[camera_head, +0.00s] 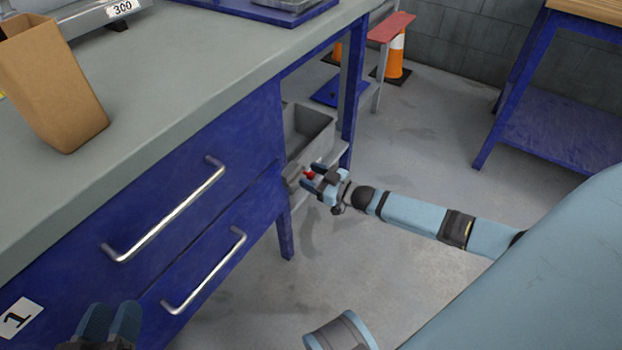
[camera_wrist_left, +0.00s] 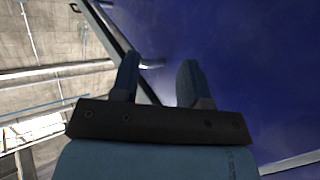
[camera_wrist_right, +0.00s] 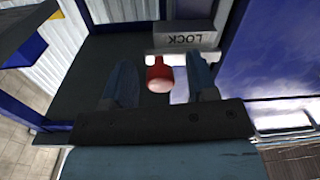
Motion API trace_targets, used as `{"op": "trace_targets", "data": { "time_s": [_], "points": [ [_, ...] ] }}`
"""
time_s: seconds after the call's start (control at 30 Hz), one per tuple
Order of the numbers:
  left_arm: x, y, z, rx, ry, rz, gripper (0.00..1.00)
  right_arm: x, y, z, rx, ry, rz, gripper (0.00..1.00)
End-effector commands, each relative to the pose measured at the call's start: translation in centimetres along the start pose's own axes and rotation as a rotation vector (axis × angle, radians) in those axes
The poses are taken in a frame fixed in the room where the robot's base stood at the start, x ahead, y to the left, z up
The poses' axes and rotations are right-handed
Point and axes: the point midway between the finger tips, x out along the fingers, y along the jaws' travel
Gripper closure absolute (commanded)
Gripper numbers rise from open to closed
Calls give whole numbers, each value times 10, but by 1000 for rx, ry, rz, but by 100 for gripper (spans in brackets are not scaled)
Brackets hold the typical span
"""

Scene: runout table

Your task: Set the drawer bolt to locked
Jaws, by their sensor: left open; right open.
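The bolt's red knob (camera_wrist_right: 160,77) shows in the right wrist view, between the two fingers of my right gripper (camera_wrist_right: 163,68). The gripper is open, with a gap on both sides of the knob. A grey plate marked LOCK (camera_wrist_right: 186,40), upside down in this view, lies just beyond it. In the head view the red knob (camera_head: 309,174) is small beside my right gripper (camera_head: 318,181), at the blue drawer unit's far end. My left gripper (camera_head: 110,322) is open and empty in front of the drawers, low at the left. The bolt's position is unclear.
Two blue drawers have silver handles, the upper (camera_head: 170,212) and the lower (camera_head: 205,270). A grey bin (camera_head: 308,130) stands under the table beyond them. A cardboard box (camera_head: 50,85) stands on the grey tabletop (camera_head: 150,100). The floor (camera_head: 400,150) right of the table is largely clear.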

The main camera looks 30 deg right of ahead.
Motion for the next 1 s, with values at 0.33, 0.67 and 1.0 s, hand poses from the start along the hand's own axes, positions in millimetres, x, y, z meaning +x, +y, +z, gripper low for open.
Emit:
{"op": "trace_targets", "data": {
  "time_s": [0.33,0.67,1.0],
  "points": [
    [0,0,1,1,-5,1,58,4,0,0,0,0,0,47],
    [0,0,1,2,-5,1,58,4,0,0,0,0,0,100],
    [-5,6,-35,-6,105,-14,58,6,-45,-10,3,0,-1,100]
  ]
}}
